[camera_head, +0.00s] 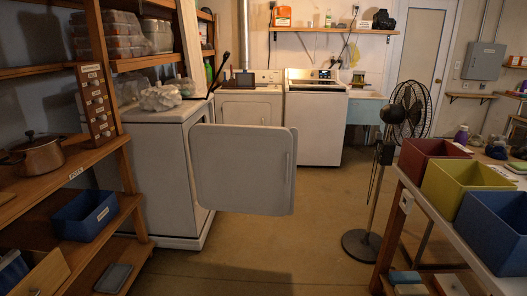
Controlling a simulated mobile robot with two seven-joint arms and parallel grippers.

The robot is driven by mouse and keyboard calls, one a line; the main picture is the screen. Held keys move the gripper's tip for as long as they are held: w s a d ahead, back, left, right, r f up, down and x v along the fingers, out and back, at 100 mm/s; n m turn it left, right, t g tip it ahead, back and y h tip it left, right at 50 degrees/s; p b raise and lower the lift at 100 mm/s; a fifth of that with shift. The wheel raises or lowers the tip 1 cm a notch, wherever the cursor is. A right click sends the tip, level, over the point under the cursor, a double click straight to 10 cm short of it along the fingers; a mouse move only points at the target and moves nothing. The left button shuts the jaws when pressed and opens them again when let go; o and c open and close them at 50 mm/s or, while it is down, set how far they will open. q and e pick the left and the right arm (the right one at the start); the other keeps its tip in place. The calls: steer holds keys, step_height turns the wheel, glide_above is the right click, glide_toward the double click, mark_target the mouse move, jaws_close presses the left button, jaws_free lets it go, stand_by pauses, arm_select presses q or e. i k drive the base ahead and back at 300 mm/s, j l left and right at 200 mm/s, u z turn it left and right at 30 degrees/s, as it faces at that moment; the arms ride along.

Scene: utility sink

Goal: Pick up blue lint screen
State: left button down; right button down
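I cannot pick out a blue lint screen for certain. A flat blue-grey rectangular piece (114,278) with a dark rim lies on the lowest board of the left shelf. Neither of my grippers shows in the head view, and nothing is seen touching these pieces.
A white front-loading machine (158,180) stands left of centre, its door (243,168) swung open into the room. A black fan (405,112) stands near the right table, which holds red (425,158), yellow (455,183) and blue (497,228) bins. The middle floor (320,210) is clear.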

mark_target(245, 79)
steer(key=i+l+u, duration=0.45)
steer(key=i+l, duration=0.3)
steer(key=i, duration=0.1)
